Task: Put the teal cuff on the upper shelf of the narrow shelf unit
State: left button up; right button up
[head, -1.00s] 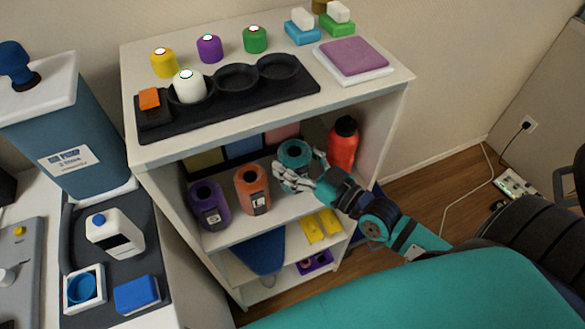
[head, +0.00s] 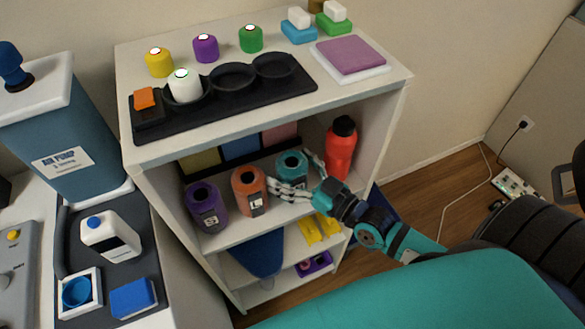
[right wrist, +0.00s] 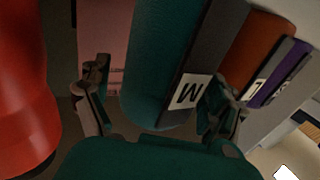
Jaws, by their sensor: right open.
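The teal cuff (head: 291,164) stands upright on the upper shelf (head: 240,222) of the narrow shelf unit (head: 152,192), right of the orange cuff (head: 249,186). In the right wrist view the teal cuff (right wrist: 160,60) has a dark strip with a white "M" label. My right gripper (head: 292,178) is in front of the cuff, its fingers spread open to either side. In the right wrist view the gripper (right wrist: 158,95) has a finger on each side of the cuff; I cannot tell whether the right one touches it. My left gripper is out of view.
A purple cuff (head: 207,206) stands left of the orange one. A red bottle (head: 341,150) stands close on the right. Colored boxes (head: 241,146) stand behind. The unit's top holds a dark tray (head: 215,108) and several small items. Yellow items (head: 318,228) lie on the shelf below.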

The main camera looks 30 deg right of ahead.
jog(key=shift+s+r, duration=0.1)
jog(key=shift+s, duration=0.05)
jog(key=v, duration=1.1)
jog(key=shift+s+d, duration=0.25)
jog(key=shift+s, duration=0.05)
dwell(0.9)
